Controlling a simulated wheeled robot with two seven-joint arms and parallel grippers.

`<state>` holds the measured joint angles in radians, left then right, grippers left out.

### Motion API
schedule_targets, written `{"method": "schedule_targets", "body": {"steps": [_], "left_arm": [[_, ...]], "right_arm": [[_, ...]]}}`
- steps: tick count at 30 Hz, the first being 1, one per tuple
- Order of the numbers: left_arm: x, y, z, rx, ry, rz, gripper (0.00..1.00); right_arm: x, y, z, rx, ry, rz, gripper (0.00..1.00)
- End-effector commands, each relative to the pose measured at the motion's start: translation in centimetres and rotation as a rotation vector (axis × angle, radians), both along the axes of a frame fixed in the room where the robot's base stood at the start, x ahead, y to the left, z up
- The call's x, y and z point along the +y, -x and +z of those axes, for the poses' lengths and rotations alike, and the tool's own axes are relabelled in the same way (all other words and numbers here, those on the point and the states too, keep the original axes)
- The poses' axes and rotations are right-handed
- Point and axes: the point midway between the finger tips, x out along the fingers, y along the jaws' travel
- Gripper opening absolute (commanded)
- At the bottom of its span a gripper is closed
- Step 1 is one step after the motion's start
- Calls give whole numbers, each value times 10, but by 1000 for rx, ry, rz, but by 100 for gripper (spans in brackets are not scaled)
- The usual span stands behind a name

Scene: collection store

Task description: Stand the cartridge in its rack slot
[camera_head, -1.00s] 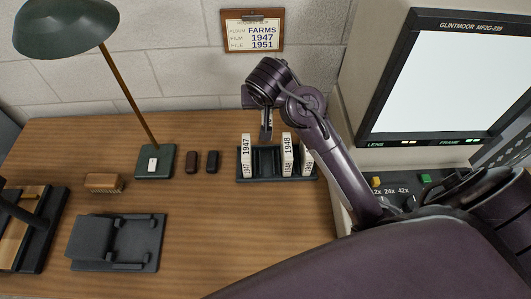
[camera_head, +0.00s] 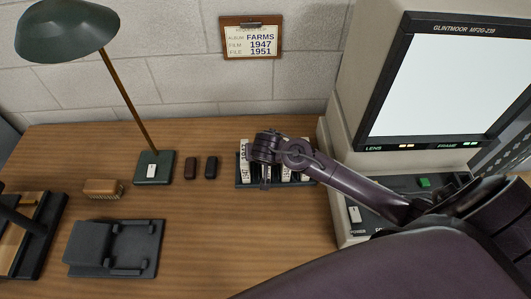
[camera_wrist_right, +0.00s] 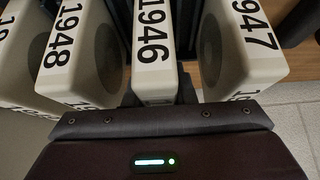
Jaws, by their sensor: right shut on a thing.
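The dark rack (camera_head: 241,184) stands on the desk against the wall, with white labelled cartridges in it. In the right wrist view the cartridge 1946 (camera_wrist_right: 153,45) is between the dark fingers of my right gripper (camera_wrist_right: 157,92), which is shut on it. It stands between cartridge 1948 (camera_wrist_right: 72,50) and cartridge 1947 (camera_wrist_right: 245,45), with gaps either side and its top about level with theirs. In the head view my right gripper (camera_head: 265,184) is over the rack and hides its middle. The foot of cartridge 1946 is hidden, so I cannot tell whether it rests in the slot.
A microfilm reader (camera_head: 340,130) stands close right of the rack. Left of it are two small dark blocks (camera_head: 191,167), a green lamp (camera_head: 154,168), a brush (camera_head: 103,188) and a black holder (camera_head: 115,248). A clipboard sign (camera_head: 252,39) hangs above. The desk's front middle is clear.

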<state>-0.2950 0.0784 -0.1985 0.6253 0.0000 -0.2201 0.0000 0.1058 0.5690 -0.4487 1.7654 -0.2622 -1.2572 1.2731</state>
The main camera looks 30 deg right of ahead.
Motion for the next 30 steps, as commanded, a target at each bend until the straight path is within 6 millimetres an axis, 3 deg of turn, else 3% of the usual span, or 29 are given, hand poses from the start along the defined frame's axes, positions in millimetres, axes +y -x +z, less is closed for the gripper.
{"method": "schedule_targets", "body": {"steps": [11, 12, 16, 25, 30], "left_arm": [[0, 8, -4, 11, 0, -1, 36], [0, 8, -3, 12, 0, -2, 36], [0, 9, -3, 13, 0, -2, 36], [0, 9, -2, 12, -1, -2, 36], [1, 8, -1, 12, -2, -3, 36]], "right_arm": [[1, 0, -4, -1, -2, 1, 0], [1, 0, -4, -1, -2, 1, 27], [1, 0, -4, -1, -2, 1, 44], [1, 0, -2, -1, -2, 1, 45], [6, 7, 12, -1, -5, 2, 45]]}}
